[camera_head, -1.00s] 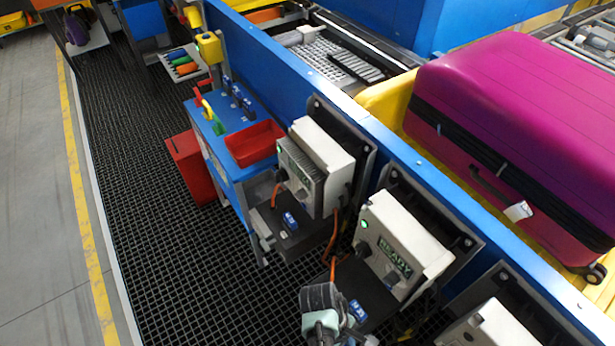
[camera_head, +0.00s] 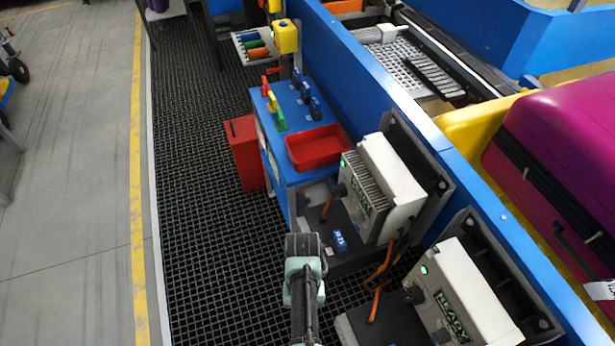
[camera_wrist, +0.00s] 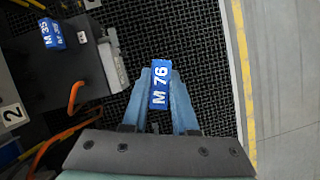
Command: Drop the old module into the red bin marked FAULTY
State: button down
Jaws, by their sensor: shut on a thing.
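My gripper (camera_wrist: 160,92) is shut on a blue module marked M 76 (camera_wrist: 160,84), held between the two fingertips above the black floor grating. In the head view my gripper (camera_head: 303,248) points away over the grating, left of a white unit's shelf; the held module is hidden there. A red bin (camera_head: 246,155) stands on the grating beside the blue bench, ahead and to the left of my gripper. A shallow red tray (camera_head: 320,147) sits on the bench top. No FAULTY mark is readable on either.
A blue module marked M 35 (camera_wrist: 51,33) lies on a shelf, also in the head view (camera_head: 339,240). Two white units (camera_head: 390,185) with orange cables (camera_head: 378,282) line the blue wall to the right. The blue bench (camera_head: 290,110) carries tools. The grating at left is free.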

aim_at(322, 152)
jog(key=i+u, duration=0.15)
jog(key=i, duration=0.3)
jog(key=i+l+u, duration=0.15)
jog(key=i, duration=0.3)
jog(key=i+l+u, duration=0.1)
jog(key=i, duration=0.35)
